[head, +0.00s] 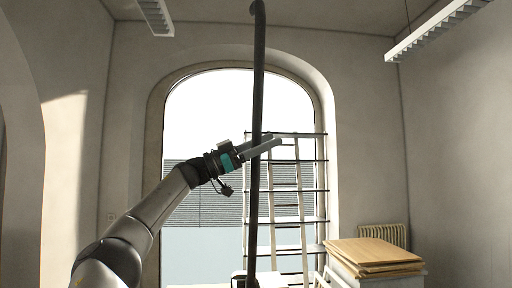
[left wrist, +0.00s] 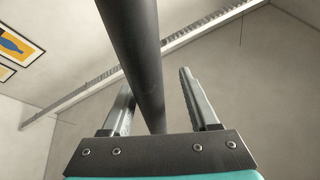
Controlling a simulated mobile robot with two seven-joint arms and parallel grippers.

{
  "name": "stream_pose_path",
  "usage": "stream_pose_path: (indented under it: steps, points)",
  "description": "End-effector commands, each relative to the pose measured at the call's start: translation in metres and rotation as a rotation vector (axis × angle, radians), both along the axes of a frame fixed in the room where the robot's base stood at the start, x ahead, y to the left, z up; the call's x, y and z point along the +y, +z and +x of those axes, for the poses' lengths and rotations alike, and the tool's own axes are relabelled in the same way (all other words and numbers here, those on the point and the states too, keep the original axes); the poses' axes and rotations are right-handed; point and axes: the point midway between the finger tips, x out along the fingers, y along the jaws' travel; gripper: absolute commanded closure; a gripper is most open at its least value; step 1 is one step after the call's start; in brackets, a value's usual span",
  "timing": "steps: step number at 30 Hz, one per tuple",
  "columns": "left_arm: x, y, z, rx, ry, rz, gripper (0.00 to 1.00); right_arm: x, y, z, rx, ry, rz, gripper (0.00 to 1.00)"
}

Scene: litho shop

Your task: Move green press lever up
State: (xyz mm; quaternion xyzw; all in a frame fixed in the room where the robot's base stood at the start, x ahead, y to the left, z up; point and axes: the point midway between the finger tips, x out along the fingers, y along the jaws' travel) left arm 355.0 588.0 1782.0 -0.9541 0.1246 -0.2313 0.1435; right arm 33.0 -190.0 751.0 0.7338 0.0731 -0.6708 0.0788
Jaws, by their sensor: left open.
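A long dark lever (head: 258,80) stands nearly upright in the middle of the head view, slightly curved, with a rounded top end. In this light it looks dark grey, not clearly green. My left gripper (head: 272,144) reaches it at about mid-height, with its fingers pointing right. In the left wrist view the lever (left wrist: 137,50) passes between the two open fingers of my left gripper (left wrist: 157,95). The jaws are not closed on it; a gap shows on the right side, and the left finger is close to it or partly behind it. My right gripper is not in view.
An arched window (head: 200,110) is behind the lever, with a rack of thin bars (head: 287,190) in front of it. A stack of boards (head: 372,252) stands at the lower right near a radiator (head: 383,235). The space around the lever's upper part is clear.

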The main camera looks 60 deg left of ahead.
Motion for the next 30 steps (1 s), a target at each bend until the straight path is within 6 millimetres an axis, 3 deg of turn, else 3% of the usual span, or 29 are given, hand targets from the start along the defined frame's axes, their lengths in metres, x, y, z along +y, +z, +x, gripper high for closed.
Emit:
stream_pose_path:
  steps: [8, 20, 24, 30]
  points:
    - [0.007, -0.013, -0.021, -0.004, 0.002, 0.001, 0.39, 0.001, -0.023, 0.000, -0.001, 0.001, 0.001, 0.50]
    - [0.032, -0.045, -0.091, -0.005, 0.005, -0.001, 0.39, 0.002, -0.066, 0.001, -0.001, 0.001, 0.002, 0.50]
    - [0.040, -0.054, -0.113, -0.003, 0.004, -0.003, 0.39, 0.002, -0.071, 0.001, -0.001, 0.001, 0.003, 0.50]
    - [0.046, -0.060, -0.129, -0.002, 0.003, -0.002, 0.39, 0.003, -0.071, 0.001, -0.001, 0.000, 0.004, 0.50]
